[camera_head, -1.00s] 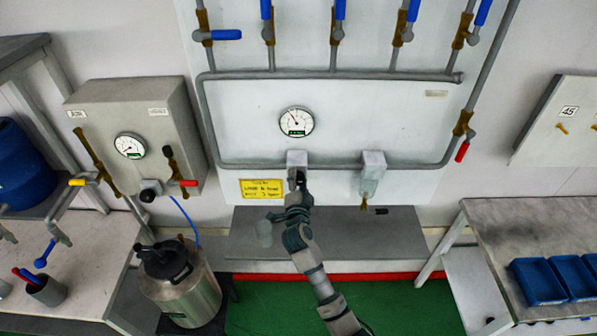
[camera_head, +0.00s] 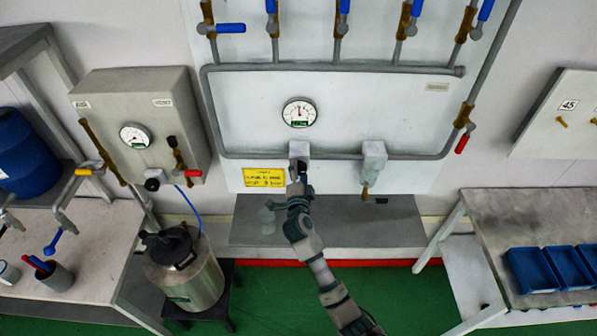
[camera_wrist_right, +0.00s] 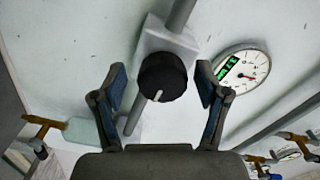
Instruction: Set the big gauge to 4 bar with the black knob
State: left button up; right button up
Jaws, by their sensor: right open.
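The big gauge (camera_head: 299,112) is a round white dial with a green label on the wall panel; its needle points roughly upward, but the scale is too small to read. It also shows, tilted, in the right wrist view (camera_wrist_right: 241,70). The black knob (camera_wrist_right: 162,77) sits on a pale regulator block (camera_head: 299,149) below the gauge. A white mark on the knob points toward the lower side in the wrist view. My right gripper (camera_head: 298,178) is open, with its fingers on either side of the knob and visible gaps between. My left gripper is not in view.
A yellow sign (camera_head: 263,178) is left of the regulator. A second pale unit with a brass fitting (camera_head: 373,165) hangs to the right. A grey shelf (camera_head: 390,225) is below. A grey box with a smaller gauge (camera_head: 135,136) stands left, above a steel pressure vessel (camera_head: 190,280).

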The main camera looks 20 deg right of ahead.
jog(key=v, duration=1.1)
jog(key=shift+s+a, duration=0.2)
jog(key=shift+s, duration=0.15)
jog(key=shift+f, duration=0.1)
